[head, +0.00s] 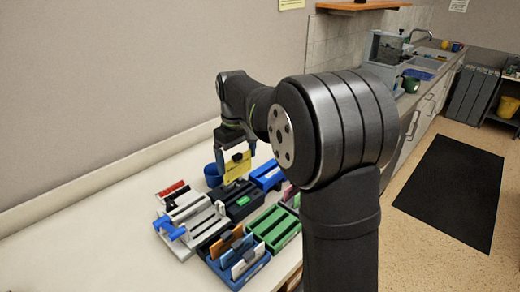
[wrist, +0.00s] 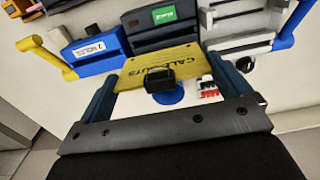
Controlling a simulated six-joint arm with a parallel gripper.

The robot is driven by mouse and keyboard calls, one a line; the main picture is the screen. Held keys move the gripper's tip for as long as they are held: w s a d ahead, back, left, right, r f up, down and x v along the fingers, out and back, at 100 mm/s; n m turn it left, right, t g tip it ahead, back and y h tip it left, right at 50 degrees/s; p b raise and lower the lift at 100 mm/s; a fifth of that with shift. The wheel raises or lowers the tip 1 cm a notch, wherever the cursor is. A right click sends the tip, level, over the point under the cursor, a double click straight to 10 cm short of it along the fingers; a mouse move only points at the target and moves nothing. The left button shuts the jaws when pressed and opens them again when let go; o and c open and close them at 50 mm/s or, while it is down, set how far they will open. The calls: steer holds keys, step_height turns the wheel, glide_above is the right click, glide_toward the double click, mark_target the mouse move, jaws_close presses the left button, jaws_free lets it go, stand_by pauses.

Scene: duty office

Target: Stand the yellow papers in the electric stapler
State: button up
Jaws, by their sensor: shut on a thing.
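The yellow papers (head: 236,170) hang from my gripper (head: 236,147) with a black clip at their top edge. They look upright in the head view. In the wrist view the yellow papers (wrist: 150,65) carry printed letters, and the black clip (wrist: 160,78) lies between the two fingers of my gripper (wrist: 165,88), which is shut on it. A dark machine with a lit green label (wrist: 165,15), which looks like the electric stapler, lies just beyond the papers. In the head view this dark machine (head: 242,203) is below the papers. The papers appear above it; contact cannot be told.
A blue machine (wrist: 92,48) and a pale grey punch with blue handle (head: 190,224) flank it. A green tray (head: 275,228) and a blue sorter with papers (head: 238,262) are nearer. The table's left side is clear.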

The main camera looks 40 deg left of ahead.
mark_target(237, 177)
steer(key=shift+s+a+f, duration=0.1)
steer(key=shift+s+f, duration=0.15)
steer(key=shift+f, duration=4.2)
steer(key=o, duration=0.7)
steer(key=shift+r, duration=4.5)
steer(key=shift+f, duration=0.1)
step_height(237, 177, down, 8)
steer(key=shift+f, duration=0.1)
